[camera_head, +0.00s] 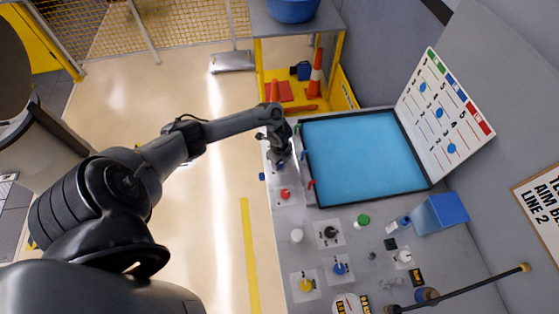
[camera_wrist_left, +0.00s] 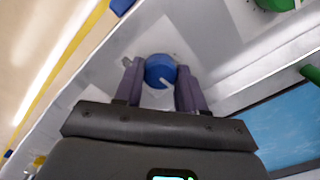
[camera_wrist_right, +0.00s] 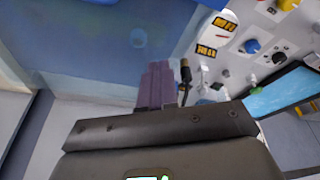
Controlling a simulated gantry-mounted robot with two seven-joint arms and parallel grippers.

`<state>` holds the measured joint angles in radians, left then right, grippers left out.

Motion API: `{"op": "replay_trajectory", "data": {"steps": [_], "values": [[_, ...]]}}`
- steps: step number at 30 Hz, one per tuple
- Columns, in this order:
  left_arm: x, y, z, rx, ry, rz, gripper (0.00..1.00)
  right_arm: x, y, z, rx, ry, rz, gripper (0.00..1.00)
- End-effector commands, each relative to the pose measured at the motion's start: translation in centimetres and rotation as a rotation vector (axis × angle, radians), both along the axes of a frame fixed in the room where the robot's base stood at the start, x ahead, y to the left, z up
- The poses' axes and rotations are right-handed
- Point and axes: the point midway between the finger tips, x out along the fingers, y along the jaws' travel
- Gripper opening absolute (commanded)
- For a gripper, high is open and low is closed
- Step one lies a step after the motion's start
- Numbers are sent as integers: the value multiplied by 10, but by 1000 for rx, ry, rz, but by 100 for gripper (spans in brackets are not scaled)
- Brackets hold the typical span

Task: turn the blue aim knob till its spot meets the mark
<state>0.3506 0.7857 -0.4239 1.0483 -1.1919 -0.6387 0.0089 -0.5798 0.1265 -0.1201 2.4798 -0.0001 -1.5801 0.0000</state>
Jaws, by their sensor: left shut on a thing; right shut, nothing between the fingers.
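A round blue knob (camera_wrist_left: 160,70) with a white pointer line sits on a pale plate. The fingers of my left gripper (camera_wrist_left: 160,88) are shut on its two sides; the pointer slants down to the right in the left wrist view. In the head view my left gripper (camera_head: 280,157) is at the bench's left edge beside the blue panel (camera_head: 362,157), and hides most of this knob. My right gripper (camera_wrist_right: 157,86) is shut and empty in the right wrist view. I cannot make out the knob's spot and mark with certainty.
A white board (camera_head: 443,108) with blue discs stands behind the panel. Red (camera_head: 285,194), black (camera_head: 330,232), yellow (camera_head: 305,285) and another blue knob (camera_head: 340,268) stand nearer on the bench. A blue bin (camera_head: 440,213) is at right. A black rod (camera_head: 470,286) crosses the lower right.

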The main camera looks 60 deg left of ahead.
Motion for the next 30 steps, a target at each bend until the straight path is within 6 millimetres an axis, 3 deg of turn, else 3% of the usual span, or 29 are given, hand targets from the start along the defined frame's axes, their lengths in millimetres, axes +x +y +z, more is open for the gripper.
{"op": "replay_trajectory", "data": {"steps": [15, 30], "values": [[0, -1, 4, -3, 2, 416, 9, 0, 1, 47, 5, 0, -4, 0], [1, -1, 1, -3, -1, 665, 9, 0, 2, 66, 11, 0, -7, 0]]}}
